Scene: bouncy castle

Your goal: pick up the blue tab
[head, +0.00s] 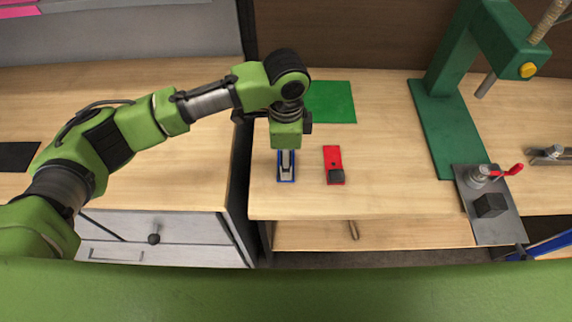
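The blue tab (287,181) lies flat on the wooden bench top near its front edge, left of the red tab. Only its blue edges show. My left gripper (286,167) comes down over it from above, and its grey fingers cover the tab's middle. I cannot tell whether the fingers touch the tab or are open or shut.
A red tab (332,157) with a dark block on its near end lies just to the right. A green square (331,102) lies behind. A green press (445,125) and a metal plate with a red-handled clamp (490,228) stand at the right. A drawer unit (190,226) is at lower left.

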